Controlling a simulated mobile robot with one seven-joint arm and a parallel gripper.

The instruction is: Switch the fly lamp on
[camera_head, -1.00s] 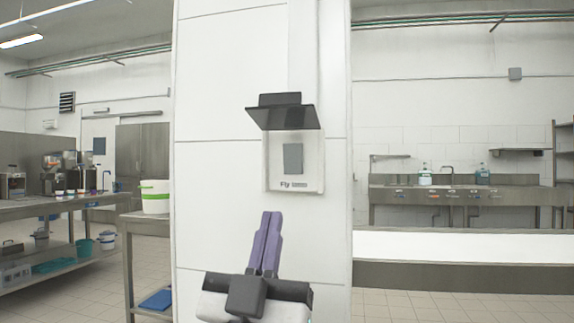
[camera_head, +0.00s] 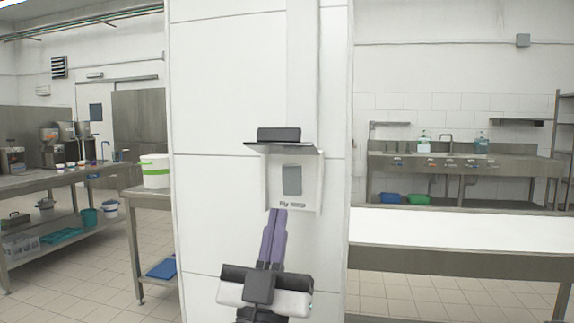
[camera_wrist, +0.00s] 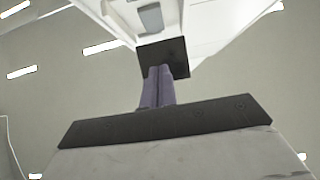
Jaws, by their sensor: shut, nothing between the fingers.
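The fly lamp switch is a white box (camera_head: 309,185) on the white pillar, labelled "Fly" at its lower edge. A grey rocker (camera_head: 291,180) sits in its middle. A dark flap (camera_head: 281,147) stands out above it, raised, leaving the rocker uncovered. My gripper (camera_head: 279,210) is shut and empty, its purple fingers pointing up. The fingertips overlap the box's lower edge in the head view, below the rocker; contact cannot be told. In the wrist view, the shut fingers (camera_wrist: 158,72) overlap a dark square plate (camera_wrist: 180,54), and the grey rocker (camera_wrist: 150,18) shows beyond.
A side table with a white, green-banded bucket (camera_head: 154,171) stands left of the pillar (camera_head: 215,110). A long white-topped counter (camera_head: 455,228) is on the right. Sinks (camera_head: 455,162) line the back wall. Tiled floor shows between the furniture.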

